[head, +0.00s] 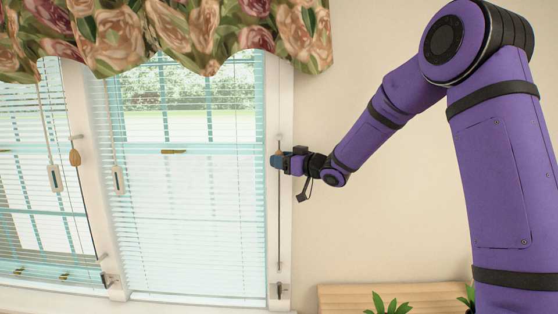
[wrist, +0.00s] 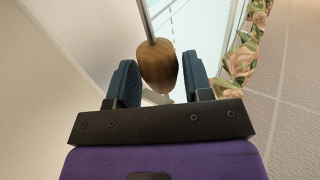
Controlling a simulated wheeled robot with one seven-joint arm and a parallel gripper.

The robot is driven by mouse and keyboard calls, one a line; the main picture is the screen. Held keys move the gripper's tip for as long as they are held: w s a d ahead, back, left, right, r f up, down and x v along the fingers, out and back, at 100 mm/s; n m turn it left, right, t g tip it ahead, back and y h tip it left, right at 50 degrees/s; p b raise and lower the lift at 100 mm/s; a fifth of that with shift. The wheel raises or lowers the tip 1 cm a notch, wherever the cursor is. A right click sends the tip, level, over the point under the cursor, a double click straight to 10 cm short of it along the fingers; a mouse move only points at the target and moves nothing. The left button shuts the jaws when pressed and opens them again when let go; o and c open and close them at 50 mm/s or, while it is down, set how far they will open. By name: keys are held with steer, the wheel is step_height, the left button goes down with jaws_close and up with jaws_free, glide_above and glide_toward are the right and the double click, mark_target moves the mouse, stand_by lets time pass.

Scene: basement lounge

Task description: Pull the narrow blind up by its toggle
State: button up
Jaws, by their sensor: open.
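A brown wooden toggle (wrist: 158,66) hangs on a cord and shows between the two blue-grey fingers of my gripper (wrist: 160,74) in the wrist view. The fingers are open, with a gap visible on the toggle's left side; I cannot tell whether the right finger touches it. In the head view my gripper (head: 276,160) is at the white frame right of the right-hand blind (head: 190,215), and it hides most of this toggle. That blind is lowered over its window, slats tilted open. Another wooden toggle (head: 75,157) hangs on the post left of it.
Another lowered blind (head: 25,180) covers the window at left. White-and-teal cord pulls (head: 118,180) hang in front of the blinds. A floral valance (head: 190,35) runs along the top. A wooden piece of furniture (head: 345,297) and green plants (head: 388,304) are at lower right.

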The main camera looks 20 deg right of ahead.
mark_target(279, 270)
steer(key=shift+w+a, duration=0.35)
steer(key=shift+w, duration=0.05)
jaws_close()
step_height(279, 270, down, 35)
steer(key=shift+s+f, duration=0.1)
steer(key=shift+f, duration=0.2)
jaws_free()
steer(key=shift+f, duration=0.1)
